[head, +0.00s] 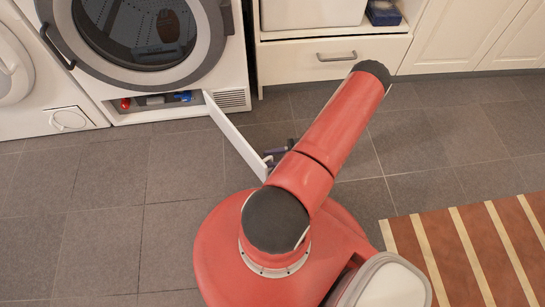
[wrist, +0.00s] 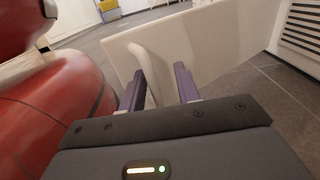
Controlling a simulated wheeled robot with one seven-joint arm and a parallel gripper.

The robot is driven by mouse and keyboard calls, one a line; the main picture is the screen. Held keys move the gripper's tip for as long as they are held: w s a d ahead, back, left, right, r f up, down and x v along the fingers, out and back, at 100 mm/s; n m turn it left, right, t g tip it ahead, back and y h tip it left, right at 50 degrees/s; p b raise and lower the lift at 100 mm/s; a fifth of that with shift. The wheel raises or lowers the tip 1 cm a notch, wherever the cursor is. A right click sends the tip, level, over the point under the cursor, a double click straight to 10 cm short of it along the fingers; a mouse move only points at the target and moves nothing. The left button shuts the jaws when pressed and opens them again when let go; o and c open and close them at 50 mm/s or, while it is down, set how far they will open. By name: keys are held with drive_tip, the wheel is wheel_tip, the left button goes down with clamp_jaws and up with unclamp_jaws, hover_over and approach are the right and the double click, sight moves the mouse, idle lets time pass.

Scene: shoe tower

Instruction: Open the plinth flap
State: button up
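The plinth flap (head: 236,135) is a white panel below the front-loading machine. It stands swung out from the plinth, hinged near the vent grille at its right end. In the wrist view the flap (wrist: 215,45) fills the upper middle, with a curved white handle (wrist: 148,68) on its face. My gripper (wrist: 160,72) has purple fingers apart on either side of the handle. The handle lies close to the left finger, with a gap to the right one; contact is unclear. In the head view my gripper (head: 278,156) is mostly hidden by my arm at the flap's free end.
The plinth opening (head: 155,101) shows a red knob (head: 125,103) and blue parts. The machine's round door (head: 145,35) is above it. A drawer unit (head: 320,60) stands to the right. A striped rug (head: 475,250) lies at lower right. Grey floor left of the flap is clear.

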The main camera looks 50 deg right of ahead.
drive_tip(key=v, duration=0.7)
drive_tip(key=shift+s+d, duration=0.25)
drive_tip(key=shift+d, duration=0.05)
drive_tip(key=w+a+r+n+g+h, duration=0.2)
drive_tip(key=w+a+r+n+g, duration=0.25)
drive_tip(key=r, duration=0.45)
drive_tip(key=w+a+r+n+g+h, duration=0.25)
drive_tip(key=w+r+n+g, duration=0.2)
drive_tip(key=r, duration=0.45)
drive_tip(key=w+a+r+n+g+h, duration=0.2)
drive_tip(key=w+a+r+n+g, duration=0.3)
drive_tip(key=r, duration=0.4)
drive_tip(key=s+a+r+n+t+h, duration=0.35)
drive_tip(key=a+r+n, duration=0.25)
drive_tip(key=a+r, duration=0.2)
drive_tip(key=s+a+r+n+t+h, duration=0.3)
drive_tip(key=a+r+n+t, duration=0.1)
drive_tip(key=a+r+n, duration=0.4)
wheel_tip(320, 180, up, 12)
drive_tip(key=m+p, duration=0.1)
drive_tip(key=p, duration=1.1)
drive_tip(key=shift+a+f, duration=0.15)
drive_tip(key=shift+a, duration=0.1)
